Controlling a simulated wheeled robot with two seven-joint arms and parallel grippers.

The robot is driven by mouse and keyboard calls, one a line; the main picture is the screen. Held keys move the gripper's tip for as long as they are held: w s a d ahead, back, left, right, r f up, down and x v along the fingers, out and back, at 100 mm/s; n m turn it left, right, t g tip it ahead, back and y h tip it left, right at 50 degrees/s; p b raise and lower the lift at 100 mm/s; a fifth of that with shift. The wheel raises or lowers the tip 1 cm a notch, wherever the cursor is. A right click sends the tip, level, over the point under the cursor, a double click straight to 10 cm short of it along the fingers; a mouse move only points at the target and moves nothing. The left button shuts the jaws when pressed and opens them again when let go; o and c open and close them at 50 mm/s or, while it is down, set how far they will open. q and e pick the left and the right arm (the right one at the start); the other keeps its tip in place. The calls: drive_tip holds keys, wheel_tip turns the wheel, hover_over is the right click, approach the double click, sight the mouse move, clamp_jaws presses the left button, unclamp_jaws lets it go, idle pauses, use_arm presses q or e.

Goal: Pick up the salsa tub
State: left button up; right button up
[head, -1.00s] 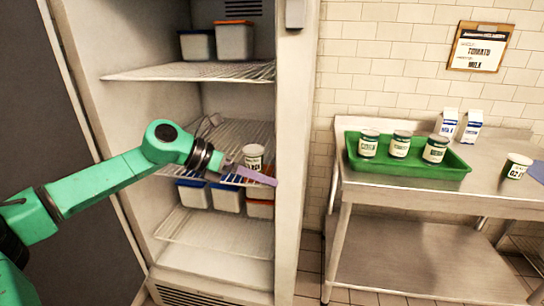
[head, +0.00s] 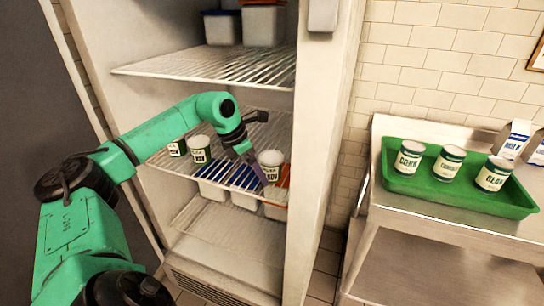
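A white tub with a dark printed label (head: 271,160) stands upright on the middle wire shelf of the open fridge, near its right side. Two more labelled containers stand further left on that shelf: a white tub (head: 200,150) and a smaller one (head: 177,148). The lettering is too small to tell which is salsa. My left gripper (head: 254,166) points down and right, just left of the right-hand tub. Its finger overlaps the tub's lower left in the picture; I cannot tell if they touch or how wide the fingers are. My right gripper is not in view.
Lidded bins (head: 212,189) sit below the middle shelf, and others (head: 263,25) stand on the upper shelf (head: 190,66). The fridge's right wall (head: 318,150) is close to the tub. A green tray (head: 460,192) with cans rests on a steel table at right.

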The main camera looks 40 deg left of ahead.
sight(271, 156)
use_arm(q)
drive_tip(key=shift+w+d+r, duration=0.15)
drive_tip(key=shift+w+r, duration=0.05)
drive_tip(key=shift+w, duration=0.2)
drive_tip(key=w+p, duration=0.1)
drive_tip(key=w+d, duration=0.1)
drive_tip(key=w, duration=0.1)
drive_tip(key=w+d+p, duration=0.1)
drive_tip(key=shift+w+r+p, duration=0.1)
drive_tip(key=shift+w+p, duration=0.05)
drive_tip(key=shift+p, duration=0.2)
drive_tip(key=shift+x, duration=0.9)
drive_tip(key=shift+a, duration=0.1)
drive_tip(key=shift+c, duration=0.9)
drive_tip(key=shift+r, duration=0.1)
drive_tip(key=c, duration=1.1)
